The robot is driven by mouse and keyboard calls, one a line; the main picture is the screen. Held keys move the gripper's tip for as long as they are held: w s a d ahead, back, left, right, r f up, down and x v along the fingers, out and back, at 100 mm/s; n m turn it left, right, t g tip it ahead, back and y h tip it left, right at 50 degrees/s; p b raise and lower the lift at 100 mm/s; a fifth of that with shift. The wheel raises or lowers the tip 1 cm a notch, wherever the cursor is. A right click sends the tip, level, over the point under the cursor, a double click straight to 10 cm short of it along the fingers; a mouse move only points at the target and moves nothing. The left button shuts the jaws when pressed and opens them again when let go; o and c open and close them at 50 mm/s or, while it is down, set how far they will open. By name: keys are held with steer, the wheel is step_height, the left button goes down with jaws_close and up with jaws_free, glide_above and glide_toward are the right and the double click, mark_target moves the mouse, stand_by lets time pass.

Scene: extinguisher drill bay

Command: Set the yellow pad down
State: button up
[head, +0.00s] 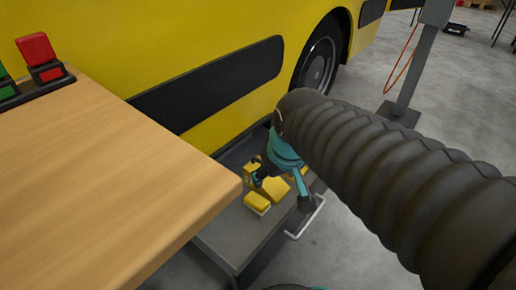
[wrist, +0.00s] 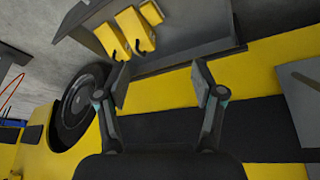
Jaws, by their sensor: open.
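My gripper (head: 284,192) is open over a grey platform (head: 229,238) beside the yellow vehicle. In the wrist view its two fingers (wrist: 160,82) are spread wide with nothing between them. Yellow pads lie on the platform: one at the front (head: 257,203), partly clear of my gripper, and others behind and between my fingers in the head view, partly hidden. In the wrist view two yellow pads with dark hooked parts, a left one (wrist: 108,41) and a right one (wrist: 132,30), lie beyond the fingertips, with a smaller yellow piece (wrist: 151,12) past them. I cannot tell which pad is the task's.
A wooden table (head: 110,180) fills the left foreground, its corner close to the platform. Red (head: 36,50) and green pieces stand on it in dark holders. The yellow vehicle (head: 150,45) and its wheel (head: 318,63) are behind. A grey post (head: 413,70) stands right; floor there is open.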

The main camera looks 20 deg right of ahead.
steer(key=shift+m+t, duration=0.5)
steer(key=shift+m, duration=0.1)
steer(key=s, duration=0.4)
steer(key=s+r, duration=0.1)
steer(key=shift+s+a, duration=0.35)
steer(key=shift+s, duration=0.05)
steer(key=shift+w, duration=0.1)
